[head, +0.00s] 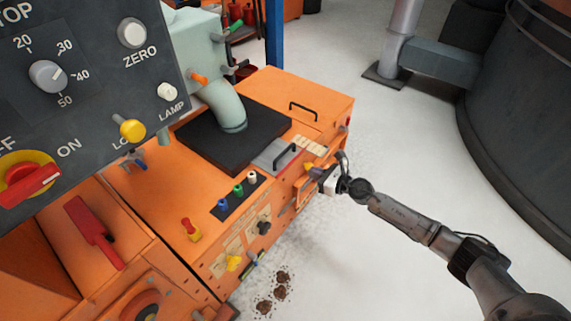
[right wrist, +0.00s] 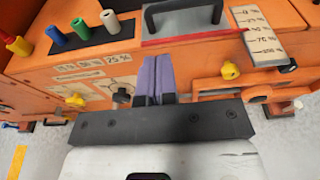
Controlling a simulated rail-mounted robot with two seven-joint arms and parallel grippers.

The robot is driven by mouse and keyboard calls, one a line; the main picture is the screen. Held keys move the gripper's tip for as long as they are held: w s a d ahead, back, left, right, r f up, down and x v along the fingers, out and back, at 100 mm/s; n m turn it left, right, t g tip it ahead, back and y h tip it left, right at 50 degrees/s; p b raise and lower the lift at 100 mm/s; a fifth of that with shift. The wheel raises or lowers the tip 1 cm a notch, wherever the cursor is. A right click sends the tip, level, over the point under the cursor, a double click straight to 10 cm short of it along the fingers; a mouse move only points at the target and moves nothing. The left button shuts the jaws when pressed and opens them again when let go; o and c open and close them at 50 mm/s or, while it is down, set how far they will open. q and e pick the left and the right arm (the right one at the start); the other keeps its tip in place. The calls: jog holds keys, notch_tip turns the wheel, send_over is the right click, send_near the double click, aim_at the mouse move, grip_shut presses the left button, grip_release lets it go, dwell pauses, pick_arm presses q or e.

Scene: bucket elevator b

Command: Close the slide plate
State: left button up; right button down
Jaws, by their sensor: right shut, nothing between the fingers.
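The grey slide plate (head: 268,156) with a black handle (head: 285,154) lies on top of the orange machine, beside the dark pad. In the right wrist view the plate (right wrist: 185,26) and its black handle (right wrist: 183,8) show at the top, cut off by the frame edge. A percent scale (right wrist: 262,32) stands to its right. My right gripper (head: 318,176) is at the machine's front side, below the plate. Its purple fingers (right wrist: 155,72) are shut together and empty, in front of the panel and apart from the handle. My left gripper is not in view.
A yellow knob (right wrist: 229,70) is right of the fingers, on the machine's front. Blue, green and white pegs (head: 238,190) stand left of the plate. A control panel (head: 85,75) fills the upper left. Pale floor (head: 370,250) is clear around my right arm.

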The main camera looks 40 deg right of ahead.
aim_at(280, 158)
jog(key=b+x, duration=0.4)
jog(key=x, duration=0.8)
jog(key=shift+w, duration=0.2)
jog(key=shift+d, duration=0.1)
